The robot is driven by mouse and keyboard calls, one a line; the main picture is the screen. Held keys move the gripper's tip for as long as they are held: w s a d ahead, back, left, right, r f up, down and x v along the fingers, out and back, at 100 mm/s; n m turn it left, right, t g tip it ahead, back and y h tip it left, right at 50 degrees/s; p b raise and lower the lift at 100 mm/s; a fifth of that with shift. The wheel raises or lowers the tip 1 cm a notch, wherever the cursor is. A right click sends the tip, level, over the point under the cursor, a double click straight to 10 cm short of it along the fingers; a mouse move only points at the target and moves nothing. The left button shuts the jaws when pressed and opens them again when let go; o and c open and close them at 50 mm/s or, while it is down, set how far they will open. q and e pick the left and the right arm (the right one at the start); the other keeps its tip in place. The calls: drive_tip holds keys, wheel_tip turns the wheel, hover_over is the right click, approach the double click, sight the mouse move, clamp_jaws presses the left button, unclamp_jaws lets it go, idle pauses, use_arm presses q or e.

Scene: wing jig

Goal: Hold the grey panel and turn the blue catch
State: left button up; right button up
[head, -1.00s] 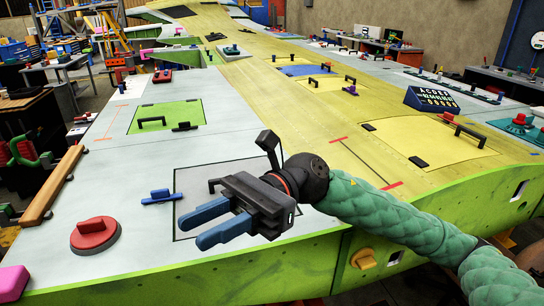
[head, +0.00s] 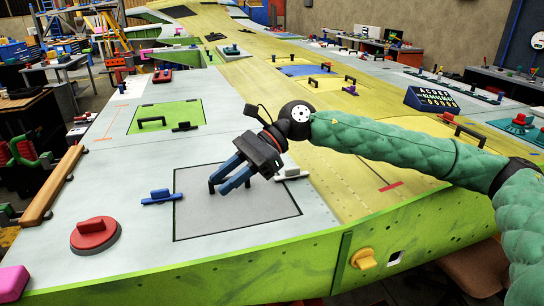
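The grey panel (head: 240,212) lies flat in its dark outline on the wing's near end. The blue catch (head: 161,197) sits at the panel's left edge, its bar lying roughly left to right across the outline. Nothing touches the blue catch. My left gripper is not in view.
A red knob (head: 94,234) stands left of the panel, with a pink block (head: 13,282) at the near corner. A green panel (head: 168,115) with a handle lies farther back. A yellow knob (head: 364,258) is on the front edge. The panel's front half is clear.

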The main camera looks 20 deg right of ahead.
drive_tip(key=w+d+f+m+t+h, duration=0.2)
drive_tip(key=w+d+f, duration=0.1)
drive_tip(key=w+d, duration=0.3)
drive_tip(key=m+t+h, duration=0.1)
drive_tip(key=m, duration=0.1)
approach(252, 186)
drive_tip(key=shift+s+a+r, duration=0.15)
drive_tip(key=shift+a+r, duration=0.7)
drive_tip(key=shift+a, duration=0.05)
drive_tip(key=shift+f, duration=0.2)
drive_tip(key=x, duration=0.7)
drive_tip(key=shift+a+f, duration=0.2)
drive_tip(key=shift+c, duration=0.2)
clamp_jaws()
drive_tip(key=shift+w+r, duration=0.2)
drive_tip(key=shift+r, duration=0.1)
